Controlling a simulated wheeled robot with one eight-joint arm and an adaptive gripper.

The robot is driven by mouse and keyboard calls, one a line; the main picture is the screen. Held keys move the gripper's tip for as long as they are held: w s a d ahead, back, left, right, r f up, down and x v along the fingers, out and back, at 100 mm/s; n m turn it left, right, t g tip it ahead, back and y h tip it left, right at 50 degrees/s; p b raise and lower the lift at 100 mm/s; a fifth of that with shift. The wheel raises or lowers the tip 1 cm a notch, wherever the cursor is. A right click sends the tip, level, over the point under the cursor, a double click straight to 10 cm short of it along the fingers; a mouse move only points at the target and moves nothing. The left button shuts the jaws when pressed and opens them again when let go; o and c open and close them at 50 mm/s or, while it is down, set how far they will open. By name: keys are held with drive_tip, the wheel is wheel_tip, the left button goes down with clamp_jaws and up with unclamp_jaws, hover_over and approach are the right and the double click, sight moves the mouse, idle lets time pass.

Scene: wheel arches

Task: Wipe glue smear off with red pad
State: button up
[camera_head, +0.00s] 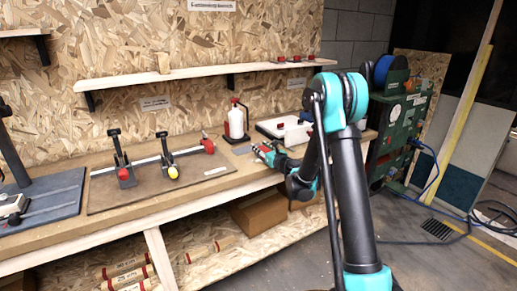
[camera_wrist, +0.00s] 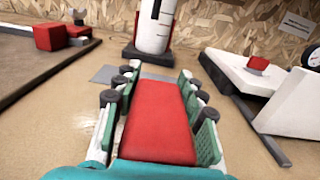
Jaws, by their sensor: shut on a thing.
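My gripper (camera_head: 265,152) is over the workbench in front of the white bottle. In the wrist view, my gripper (camera_wrist: 160,88) is shut on a red pad (camera_wrist: 158,122), which lies lengthwise between its green-lined fingers. The pad's near end is hidden by my gripper's body. I cannot tell whether the pad touches the bench. A flat grey patch (camera_wrist: 150,76) lies on the bench just beyond the fingertips; it also shows in the head view (camera_head: 243,149). I cannot make out a glue smear for certain in either view.
The white bottle with red trim (camera_head: 235,122) stands behind the grey patch. A white tray-like piece (camera_head: 268,129) with a small red block (camera_wrist: 257,63) is to the right. A clamp bar with a red end (camera_head: 208,145) lies left. The bench (camera_head: 235,180) is clear in front.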

drive_tip(key=shift+w+d, duration=0.6)
drive_tip(key=shift+d, duration=0.25)
drive_tip(key=shift+w+d, duration=0.6)
drive_tip(key=shift+d, duration=0.25)
drive_tip(key=shift+s+a, duration=0.1)
drive_tip(key=shift+s+a+f, duration=0.1)
drive_tip(key=shift+s+a, duration=1.05)
drive_tip(key=shift+a, duration=0.5)
drive_tip(key=shift+s+a+r, duration=0.1)
drive_tip(key=shift+s+a, duration=1.05)
drive_tip(key=shift+a, duration=0.55)
drive_tip(key=shift+s+a+f, duration=0.1)
drive_tip(key=shift+s+a, duration=1.05)
drive_tip(key=shift+a, duration=0.5)
drive_tip(key=shift+a, duration=0.1)
drive_tip(key=shift+a+r, duration=0.1)
drive_tip(key=shift+r, duration=0.25)
drive_tip(key=shift+w+d+r, duration=0.1)
drive_tip(key=shift+d+r, duration=0.05)
drive_tip(key=shift+r, duration=1.2)
drive_tip(key=shift+w+d+r, duration=0.1)
drive_tip(key=shift+r, duration=1.2)
drive_tip(key=shift+r, duration=1.5)
